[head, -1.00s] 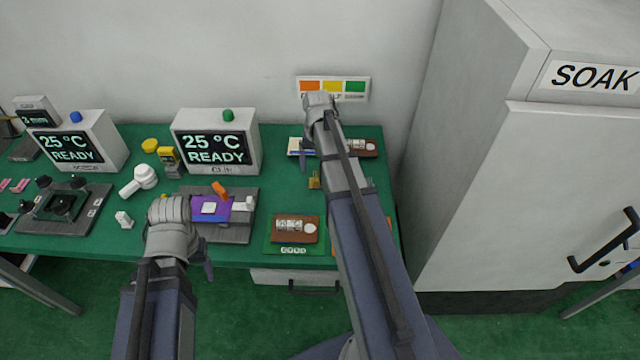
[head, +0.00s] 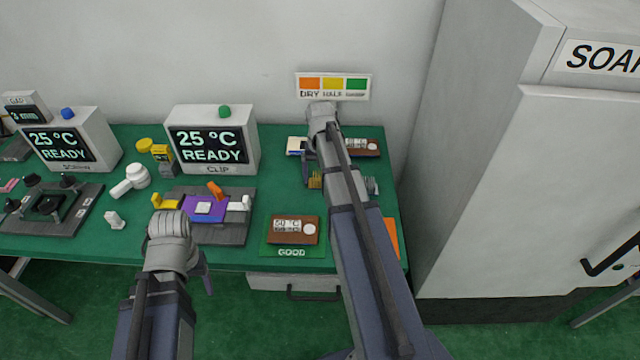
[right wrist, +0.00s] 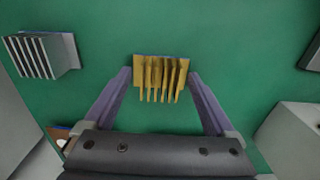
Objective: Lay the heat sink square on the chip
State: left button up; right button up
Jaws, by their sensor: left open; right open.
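A gold finned heat sink (head: 315,181) sits on the green bench, mostly hidden by my right arm in the head view. The right wrist view shows it whole (right wrist: 161,76), between the open fingers of my right gripper (right wrist: 160,72), with a gap on each side. The chip (head: 204,208) is a pale square on a purple board (head: 206,217) in the dark fixture in front of the CLIP box. An orange lever (head: 215,189) stands behind it, with a yellow lever (head: 165,202) and a white lever (head: 240,203) at its sides. My left gripper (head: 203,275) is open and empty at the bench's front edge.
A grey finned heat sink (right wrist: 40,55) lies to the left in the right wrist view. The CLIP box (head: 212,140) reads 25 °C READY. A brown gauge (head: 295,230) is on the GOOD mat (head: 291,252). The SOAK cabinet (head: 490,190) stands right of the bench.

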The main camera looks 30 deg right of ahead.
aim_at(320, 176)
grip_shut()
dwell(0.6)
jog(key=shift+r, duration=0.1)
notch_tip(320, 176, up, 10)
jog(key=p, duration=1)
